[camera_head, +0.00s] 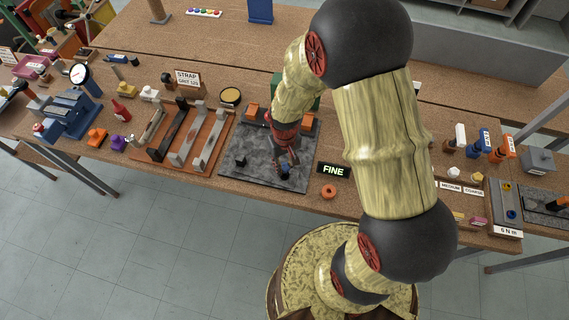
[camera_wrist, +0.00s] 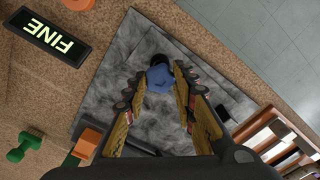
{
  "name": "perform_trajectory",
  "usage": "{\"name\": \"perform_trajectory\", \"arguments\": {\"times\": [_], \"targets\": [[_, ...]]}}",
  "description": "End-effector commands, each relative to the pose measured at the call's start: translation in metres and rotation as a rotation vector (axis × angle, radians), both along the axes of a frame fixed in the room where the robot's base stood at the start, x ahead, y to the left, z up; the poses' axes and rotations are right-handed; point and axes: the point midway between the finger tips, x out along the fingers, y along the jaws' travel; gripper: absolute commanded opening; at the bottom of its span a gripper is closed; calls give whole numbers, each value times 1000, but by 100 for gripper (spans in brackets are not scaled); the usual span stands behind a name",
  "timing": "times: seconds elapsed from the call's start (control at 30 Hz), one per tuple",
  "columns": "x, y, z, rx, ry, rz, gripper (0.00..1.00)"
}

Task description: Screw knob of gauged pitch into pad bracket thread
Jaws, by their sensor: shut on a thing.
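My gripper (camera_head: 286,160) reaches down over a dark mottled grey slab (camera_head: 258,184) on the bench. In the wrist view its two fingers (camera_wrist: 160,88) are shut on a small blue knob (camera_wrist: 159,78), with a round black part (camera_wrist: 159,60) right beside it. The blue knob also shows in the head view (camera_head: 285,173), low over the front part of the slab. A small black block (camera_head: 240,161) stands on the slab to the left. I cannot make out a pad bracket thread; the knob's lower end is hidden, so I cannot tell whether it touches anything.
A lit "FINE" sign (camera_head: 333,171) and an orange ring (camera_head: 329,192) lie right of the slab. An orange-brown rack with metal bars (camera_head: 214,150) stands to the left.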

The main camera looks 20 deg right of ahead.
Motion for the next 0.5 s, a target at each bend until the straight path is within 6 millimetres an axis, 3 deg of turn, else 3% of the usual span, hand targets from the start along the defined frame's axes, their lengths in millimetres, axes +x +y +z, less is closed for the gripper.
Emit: {"name": "perform_trajectory", "arguments": {"times": [0.5], "targets": [[0, 0, -9, 0, 0, 0, 0]]}}
